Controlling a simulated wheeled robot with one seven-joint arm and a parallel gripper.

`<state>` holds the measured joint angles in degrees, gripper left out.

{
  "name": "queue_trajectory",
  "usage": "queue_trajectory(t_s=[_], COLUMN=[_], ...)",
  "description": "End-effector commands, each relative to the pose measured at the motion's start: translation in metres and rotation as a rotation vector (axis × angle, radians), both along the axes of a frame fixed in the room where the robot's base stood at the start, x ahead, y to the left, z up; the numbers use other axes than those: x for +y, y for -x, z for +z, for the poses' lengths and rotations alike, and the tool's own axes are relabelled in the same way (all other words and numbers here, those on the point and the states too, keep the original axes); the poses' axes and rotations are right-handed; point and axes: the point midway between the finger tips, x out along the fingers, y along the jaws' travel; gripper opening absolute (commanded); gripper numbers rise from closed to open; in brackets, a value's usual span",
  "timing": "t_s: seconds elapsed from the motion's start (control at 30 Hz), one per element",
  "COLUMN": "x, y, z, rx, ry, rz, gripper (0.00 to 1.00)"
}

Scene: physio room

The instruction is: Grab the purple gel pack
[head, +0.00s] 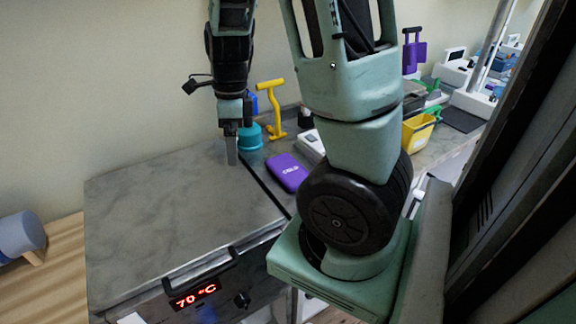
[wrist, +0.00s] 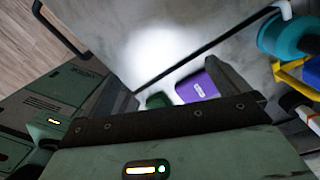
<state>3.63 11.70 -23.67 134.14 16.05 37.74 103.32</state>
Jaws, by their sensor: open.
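The purple gel pack (head: 287,172), a flat rounded slab with pale lettering, lies on the grey counter just right of the metal-topped heating unit. In the wrist view the purple gel pack (wrist: 197,87) shows between the dark fingers, partly cut off by the right one. My gripper (head: 231,158) points down above the right rear of the unit's lid, left of the pack and apart from it. In the wrist view my gripper (wrist: 176,84) is open, with nothing held.
The heating unit (head: 170,215) has a front handle and a red 70 °C display. Behind the pack stand a teal round item (head: 250,138) and a yellow T-shaped item (head: 272,105). A white device (head: 310,145) is close right; a yellow bin (head: 418,131) stands farther right.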

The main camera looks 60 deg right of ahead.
Motion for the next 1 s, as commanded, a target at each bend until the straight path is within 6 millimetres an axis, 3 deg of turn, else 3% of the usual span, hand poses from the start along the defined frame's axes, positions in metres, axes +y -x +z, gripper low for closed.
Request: queue_trajectory(t_s=[0.03, 0.2, 0.4, 0.57, 1.0], x=[-0.026, -0.095, -0.138, -0.147, -0.146], y=[0.006, 0.034, 0.059, 0.066, 0.066], z=[0.006, 0.012, 0.018, 0.008, -0.081], rx=[0.016, 0.050, 0.065, 0.070, 0.072], ry=[0.009, 0.040, 0.065, 0.072, 0.070], rz=[-0.177, -0.714, -1.072, -1.151, -1.150], gripper=[1.00, 1.00, 1.00, 1.00, 1.00])
